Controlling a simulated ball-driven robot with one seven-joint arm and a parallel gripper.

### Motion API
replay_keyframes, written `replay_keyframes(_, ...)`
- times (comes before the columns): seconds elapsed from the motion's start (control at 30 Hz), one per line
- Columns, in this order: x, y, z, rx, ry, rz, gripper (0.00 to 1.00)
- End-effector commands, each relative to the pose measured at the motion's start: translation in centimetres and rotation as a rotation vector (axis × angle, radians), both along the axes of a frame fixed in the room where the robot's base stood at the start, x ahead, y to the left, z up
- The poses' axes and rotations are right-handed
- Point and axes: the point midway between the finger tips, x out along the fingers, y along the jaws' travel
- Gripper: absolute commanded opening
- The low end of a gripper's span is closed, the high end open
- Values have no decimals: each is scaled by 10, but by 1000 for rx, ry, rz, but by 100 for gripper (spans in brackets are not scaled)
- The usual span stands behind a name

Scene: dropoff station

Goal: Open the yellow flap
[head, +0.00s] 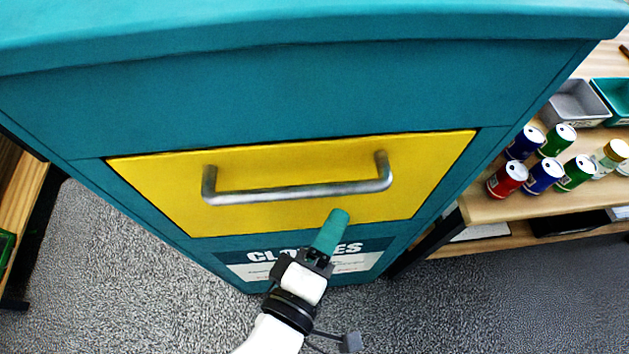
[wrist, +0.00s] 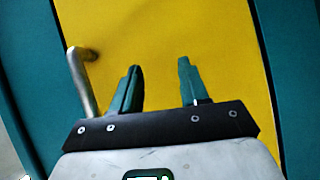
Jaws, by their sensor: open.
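The yellow flap (head: 290,218) is set in the front of a teal clothes bin and looks shut. A grey metal bar handle (head: 300,191) runs across it. My gripper (head: 338,214) is in front of the flap, just below the handle's right half in the head view. In the wrist view, my gripper (wrist: 159,68) is open, with its two teal fingers apart and nothing between them. The yellow flap (wrist: 215,40) fills the background there, and the handle (wrist: 82,85) shows to the left of the fingers, outside them.
The teal bin (head: 280,90) fills most of the head view. At right, a wooden shelf (head: 490,210) holds several cans, such as a red can (head: 507,180), and a grey tray (head: 575,103). Grey floor (head: 120,260) is open at left. A wooden piece (head: 20,195) stands at far left.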

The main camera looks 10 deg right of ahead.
Motion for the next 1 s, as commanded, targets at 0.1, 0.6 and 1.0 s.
replay_keyframes(0.1,-28,54,41,-93,-146,110,44)
replay_keyframes(0.6,-34,80,82,-166,-294,181,44)
replay_keyframes(1.0,24,54,93,-166,-292,183,44)
